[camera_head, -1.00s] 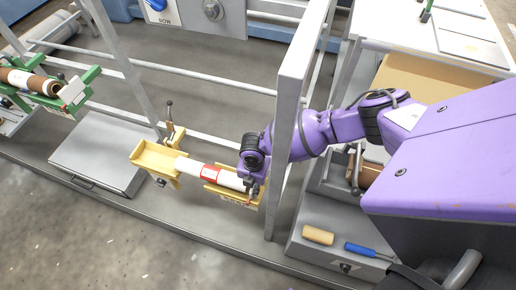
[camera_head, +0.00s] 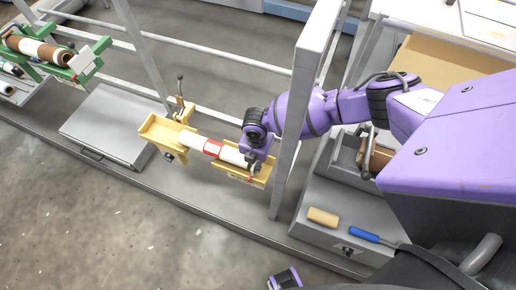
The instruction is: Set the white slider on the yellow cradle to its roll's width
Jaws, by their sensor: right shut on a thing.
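The yellow cradle (camera_head: 154,128) stands on the low grey platform in the middle of the head view. It bears a white roll (camera_head: 196,139) with a red band (camera_head: 212,148). My right gripper (camera_head: 254,169) is over the right end of this cradle and is shut on the white slider there. The slider is mostly hidden behind the fingers, so I cannot read its exact position against the roll's end. My left gripper is not in view; a small purple part of my body shows at the bottom edge.
A grey post (camera_head: 292,125) rises right beside my right forearm. A green cradle (camera_head: 78,64) with a brown and white roll (camera_head: 38,49) is at the far left. A grey box (camera_head: 105,122) lies between the cradles. A wooden block (camera_head: 322,217) and a blue-handled tool (camera_head: 364,234) lie at right.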

